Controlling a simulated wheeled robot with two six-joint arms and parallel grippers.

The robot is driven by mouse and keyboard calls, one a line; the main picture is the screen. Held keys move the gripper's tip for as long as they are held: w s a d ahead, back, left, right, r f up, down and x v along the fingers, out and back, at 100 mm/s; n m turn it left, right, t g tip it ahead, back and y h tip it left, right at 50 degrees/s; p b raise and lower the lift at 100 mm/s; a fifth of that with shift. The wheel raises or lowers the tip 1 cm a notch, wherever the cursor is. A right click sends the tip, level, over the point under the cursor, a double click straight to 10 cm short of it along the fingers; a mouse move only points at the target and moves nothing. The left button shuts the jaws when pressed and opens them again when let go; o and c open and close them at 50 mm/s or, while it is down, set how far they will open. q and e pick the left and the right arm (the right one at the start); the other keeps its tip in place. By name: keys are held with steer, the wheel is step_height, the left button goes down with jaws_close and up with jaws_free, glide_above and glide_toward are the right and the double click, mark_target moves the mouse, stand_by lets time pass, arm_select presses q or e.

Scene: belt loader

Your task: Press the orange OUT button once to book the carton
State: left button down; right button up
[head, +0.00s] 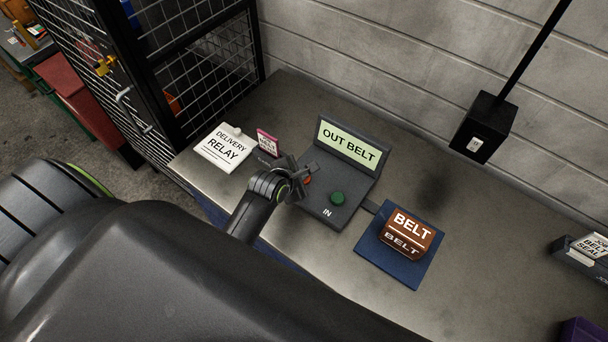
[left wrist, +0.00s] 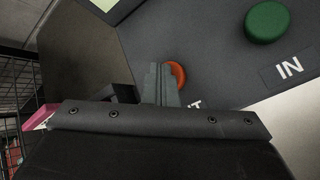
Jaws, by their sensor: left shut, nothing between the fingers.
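The OUT BELT console (head: 352,170) stands on the workbench, with a lit sign panel at its back. The orange button (head: 307,181) is partly hidden behind my left gripper (head: 297,178). In the left wrist view the orange button (left wrist: 178,74) shows just beside the shut fingertips (left wrist: 162,85); whether they touch it I cannot tell. The green IN button (head: 337,198) is to its right, and it also shows in the left wrist view (left wrist: 267,22). A brown carton (head: 408,234) marked BELT rests on a blue pad (head: 375,255). My right gripper is not in view.
A DELIVERY RELAY card (head: 226,148) and a small pink-edged box (head: 267,141) stand left of the console. A black box on a pole (head: 484,127) hangs at the back right. A BELT SEAL holder (head: 585,252) is at the right edge. A mesh cage (head: 190,80) borders the left.

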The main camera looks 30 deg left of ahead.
arm_select(q)
steer(key=shift+r+p, duration=0.9)
steer(key=shift+r, duration=0.1)
steer(key=shift+r, duration=2.45)
